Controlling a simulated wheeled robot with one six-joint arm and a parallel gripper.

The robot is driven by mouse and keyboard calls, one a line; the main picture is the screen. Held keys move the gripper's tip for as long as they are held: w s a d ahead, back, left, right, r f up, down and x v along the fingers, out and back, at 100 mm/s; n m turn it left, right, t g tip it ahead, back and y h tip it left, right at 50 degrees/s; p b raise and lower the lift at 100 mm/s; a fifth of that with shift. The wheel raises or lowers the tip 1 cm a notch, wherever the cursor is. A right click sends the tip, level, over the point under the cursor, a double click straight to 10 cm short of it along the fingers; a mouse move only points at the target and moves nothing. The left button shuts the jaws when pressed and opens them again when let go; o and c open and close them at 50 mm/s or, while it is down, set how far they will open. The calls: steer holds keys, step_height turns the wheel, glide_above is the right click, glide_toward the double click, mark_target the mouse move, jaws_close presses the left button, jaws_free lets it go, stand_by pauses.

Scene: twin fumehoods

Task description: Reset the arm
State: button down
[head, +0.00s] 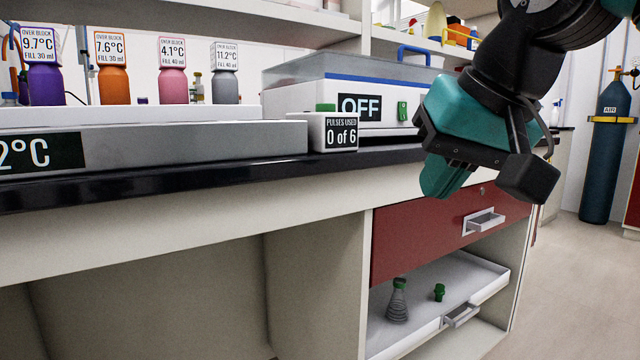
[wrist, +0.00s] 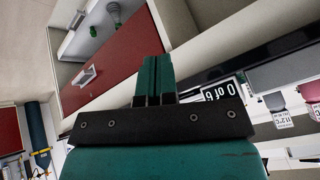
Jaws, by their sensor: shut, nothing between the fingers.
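My gripper (head: 440,185) hangs at the right of the head view, in front of the bench edge and the red drawer, fingers pointing down. Its teal fingers also show in the wrist view (wrist: 155,78), pressed together with nothing between them. My arm comes down from the top right, bent at the wrist. The gripper looks apart from the bench, though the exact gap cannot be told.
The red drawer (head: 415,237) is shut. Below it, a pulled-out white tray (head: 450,290) holds a flask (head: 397,300) and a green stopper (head: 439,292). Several bottles, a box reading OFF (head: 380,107) and a counter box (head: 333,132) stand on the bench.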

steer(key=s+d+f+n+g+y+p, duration=0.1)
steer(key=s+f+n+g, duration=0.2)
steer(key=s+f, duration=0.4)
steer(key=s+d+f+n+g+p, duration=0.1)
steer(key=s+d+f+n+g, duration=0.15)
steer(key=s+f, duration=0.5)
step_height(320, 180, up, 35)
steer(key=a+p, duration=0.1)
steer(key=p, duration=3.7)
steer(key=shift+w+r+n, duration=0.15)
steer(key=shift+w+n, duration=0.2)
steer(key=shift+n, duration=0.1)
